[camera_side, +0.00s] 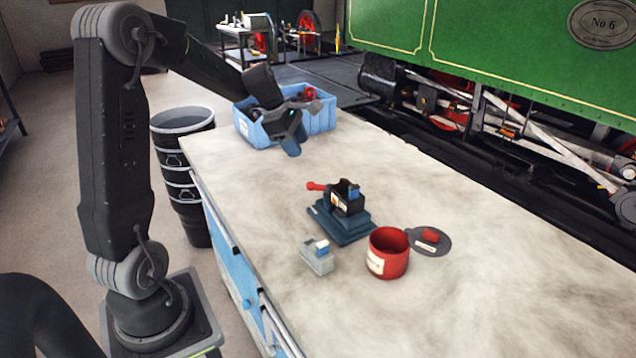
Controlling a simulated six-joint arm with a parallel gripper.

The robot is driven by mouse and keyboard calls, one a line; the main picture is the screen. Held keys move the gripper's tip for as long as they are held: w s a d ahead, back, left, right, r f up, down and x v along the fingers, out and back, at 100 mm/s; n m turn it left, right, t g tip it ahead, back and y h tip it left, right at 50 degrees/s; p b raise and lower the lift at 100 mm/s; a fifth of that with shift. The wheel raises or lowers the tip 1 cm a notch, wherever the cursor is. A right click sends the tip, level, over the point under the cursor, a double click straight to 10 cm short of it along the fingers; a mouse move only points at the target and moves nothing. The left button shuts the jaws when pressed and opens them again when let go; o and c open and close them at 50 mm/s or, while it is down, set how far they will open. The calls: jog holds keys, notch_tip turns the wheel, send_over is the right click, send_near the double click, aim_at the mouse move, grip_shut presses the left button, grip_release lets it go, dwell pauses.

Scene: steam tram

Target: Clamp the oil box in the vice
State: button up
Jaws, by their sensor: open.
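The vice (345,225) stands on the bench with a dark blue base and a red handle (317,187) on its left. Dark upright parts with a small blue patch and a pale label show at its jaws; I cannot tell whether something sits between them. A small grey box with a blue and white top (316,259), which looks like the oil box, stands on the bench in front of the vice, apart from it. My gripper (299,137) is open at the near edge of the blue crate, well behind the vice. Nothing shows clearly between its fingers.
The blue crate (323,121) at the far end of the bench holds dark and red items. A red tin (388,262) stands right of the grey box, beside a dark round lid with a red knob (429,240). The bench's right side (480,270) is clear.

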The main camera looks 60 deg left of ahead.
aim_at(318, 186)
jog(key=shift+n, duration=0.4)
jog(key=x, duration=0.9)
jog(key=a+x, duration=0.1)
jog(key=x, duration=0.4)
jog(key=shift+f, duration=0.2)
